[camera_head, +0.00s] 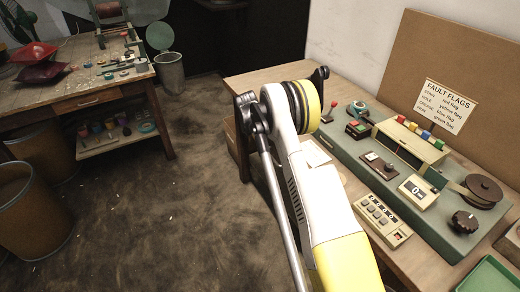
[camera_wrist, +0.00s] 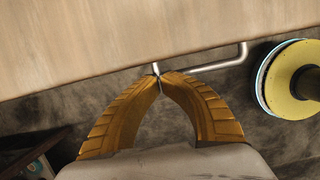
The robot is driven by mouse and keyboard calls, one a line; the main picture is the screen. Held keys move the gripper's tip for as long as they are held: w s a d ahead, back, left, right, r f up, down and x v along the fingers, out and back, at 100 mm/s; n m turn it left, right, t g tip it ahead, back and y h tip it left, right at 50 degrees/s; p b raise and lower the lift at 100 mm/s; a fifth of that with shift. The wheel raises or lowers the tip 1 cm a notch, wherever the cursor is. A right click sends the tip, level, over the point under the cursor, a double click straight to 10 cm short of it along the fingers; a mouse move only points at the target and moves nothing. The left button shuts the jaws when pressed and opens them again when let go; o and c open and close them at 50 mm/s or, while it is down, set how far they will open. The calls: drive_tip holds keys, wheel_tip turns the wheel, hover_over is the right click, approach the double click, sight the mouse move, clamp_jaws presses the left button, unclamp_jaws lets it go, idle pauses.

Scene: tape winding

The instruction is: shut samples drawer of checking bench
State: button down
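The checking bench (camera_head: 262,80) stands at the right in the head view, with its instruments on top. My arm covers much of its front there, so I cannot see the samples drawer or how far out it is. In the wrist view a pale wooden panel (camera_wrist: 110,40) fills the top, and a bent metal bar handle (camera_wrist: 215,66) stands out from it. My gripper (camera_wrist: 159,79) has its yellow fingertips together at the handle's left end. I cannot tell whether the handle is pinched between them or only touched. My gripper is hidden in the head view.
On the bench are a green instrument panel (camera_head: 345,150), a keypad box (camera_head: 381,217) and a fault flags card (camera_head: 446,105). A cluttered wooden table (camera_head: 40,112) stands at the left, with bins (camera_head: 28,212) beside it. The floor (camera_head: 190,210) between is open.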

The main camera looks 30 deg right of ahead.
idle(0.3)
drive_tip(key=a+r+p, duration=0.4)
drive_tip(key=a+r, duration=0.2)
drive_tip(key=r, duration=0.5)
drive_tip(key=s+d+f+p, duration=0.1)
drive_tip(key=s+f, duration=0.2)
drive_tip(key=s, duration=2.1)
drive_tip(key=d+f+b, duration=0.5)
drive_tip(key=d+f, duration=0.1)
drive_tip(key=f, duration=0.2)
drive_tip(key=shift+d+f+n, duration=0.3)
drive_tip(key=shift+d+f, duration=0.05)
drive_tip(key=shift+d, duration=0.05)
